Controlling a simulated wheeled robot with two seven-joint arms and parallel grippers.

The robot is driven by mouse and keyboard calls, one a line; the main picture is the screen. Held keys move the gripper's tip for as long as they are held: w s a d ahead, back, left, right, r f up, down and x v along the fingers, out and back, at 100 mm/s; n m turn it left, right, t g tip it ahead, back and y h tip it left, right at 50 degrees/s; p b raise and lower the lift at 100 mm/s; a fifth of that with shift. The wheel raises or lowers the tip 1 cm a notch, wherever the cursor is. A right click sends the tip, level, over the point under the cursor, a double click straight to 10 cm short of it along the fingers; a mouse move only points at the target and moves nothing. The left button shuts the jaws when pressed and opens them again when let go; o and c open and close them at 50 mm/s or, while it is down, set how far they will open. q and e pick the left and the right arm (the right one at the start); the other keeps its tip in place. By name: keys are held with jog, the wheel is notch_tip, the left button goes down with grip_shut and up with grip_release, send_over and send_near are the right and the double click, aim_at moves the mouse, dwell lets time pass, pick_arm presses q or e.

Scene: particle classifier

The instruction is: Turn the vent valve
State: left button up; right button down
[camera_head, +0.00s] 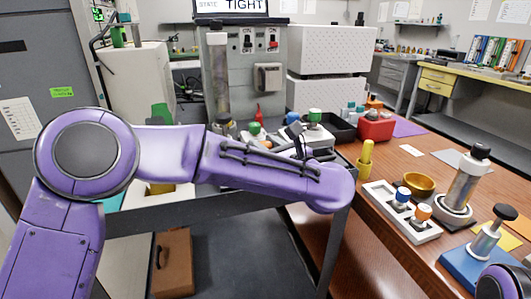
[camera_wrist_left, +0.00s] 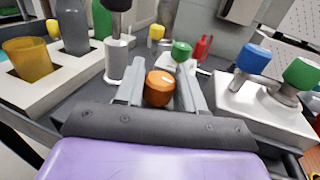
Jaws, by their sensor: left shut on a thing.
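In the left wrist view, an orange knob (camera_wrist_left: 160,88) sits between the two fingers of my left gripper (camera_wrist_left: 160,90), which is shut on it. Nothing marks which knob is the vent valve. A blue knob (camera_wrist_left: 253,58) and a green knob (camera_wrist_left: 302,73) stand on a white block to the right. Another green knob (camera_wrist_left: 181,50) stands just beyond the fingers. In the head view, my left forearm hides the orange knob and most of the gripper. My right gripper is out of view; only a bit of the right arm shows at bottom right.
A grey panel (camera_head: 244,75) with switches stands behind, under a sign (camera_head: 244,5) reading "TIGHT". A red bottle (camera_wrist_left: 202,47) stands nearby. At left are an amber cup (camera_wrist_left: 28,58) and a grey bottle (camera_wrist_left: 72,28) in a white rack.

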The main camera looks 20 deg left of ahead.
pick_arm(q)
jog(key=shift+n+g+y+b, duration=0.3)
jog(key=shift+n+g+y, duration=0.65)
jog(key=shift+g, duration=0.35)
jog(key=shift+r, duration=0.1)
jog(key=o, duration=0.9)
jog(key=shift+a, duration=0.1)
jog(key=v, duration=1)
jog(key=shift+d, duration=0.35)
